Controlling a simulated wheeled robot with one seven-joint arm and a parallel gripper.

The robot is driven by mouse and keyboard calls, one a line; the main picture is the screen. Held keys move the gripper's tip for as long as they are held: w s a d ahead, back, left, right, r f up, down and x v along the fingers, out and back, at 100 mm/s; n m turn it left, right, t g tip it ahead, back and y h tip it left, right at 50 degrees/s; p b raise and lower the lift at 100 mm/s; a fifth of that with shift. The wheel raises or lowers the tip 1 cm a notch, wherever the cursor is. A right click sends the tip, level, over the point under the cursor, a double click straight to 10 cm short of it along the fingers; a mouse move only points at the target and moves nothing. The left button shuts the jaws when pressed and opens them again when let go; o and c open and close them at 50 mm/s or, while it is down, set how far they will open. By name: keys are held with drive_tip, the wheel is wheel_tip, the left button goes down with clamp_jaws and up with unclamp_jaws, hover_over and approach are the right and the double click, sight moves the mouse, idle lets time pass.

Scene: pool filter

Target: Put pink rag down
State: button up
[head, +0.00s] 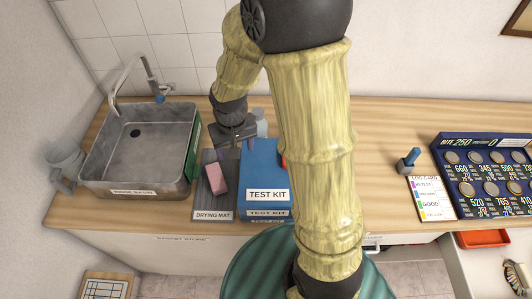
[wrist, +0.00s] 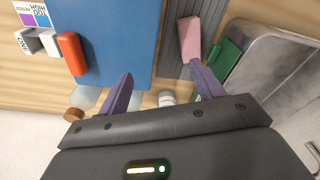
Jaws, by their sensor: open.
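The pink rag (head: 215,179) lies on the dark drying mat (head: 219,205), between the sink and the test kit. In the wrist view the rag (wrist: 190,38) lies beyond the right finger, on the grey mat (wrist: 171,62). My gripper (head: 236,139) is at the back end of the mat, beside the blue test kit. Its two fingers are spread with nothing between them in the wrist view (wrist: 164,86). The rag is outside the jaws; one fingertip appears close to it, and I cannot tell whether they touch.
The grey sink (head: 140,185) stands left of the mat, with a green item (head: 193,148) at its side. The blue test kit (head: 265,172) stands right. A clear bottle (head: 261,122) is behind it. An orange-red object (wrist: 71,54) lies beyond the kit. Counter right of my arm has free room.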

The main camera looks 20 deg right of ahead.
drive_tip(key=s+d+r+t, duration=0.1)
drive_tip(key=s+d+r, duration=0.4)
drive_tip(key=s, duration=0.3)
drive_tip(key=shift+s+d, duration=0.4)
drive_tip(key=shift+d, duration=0.3)
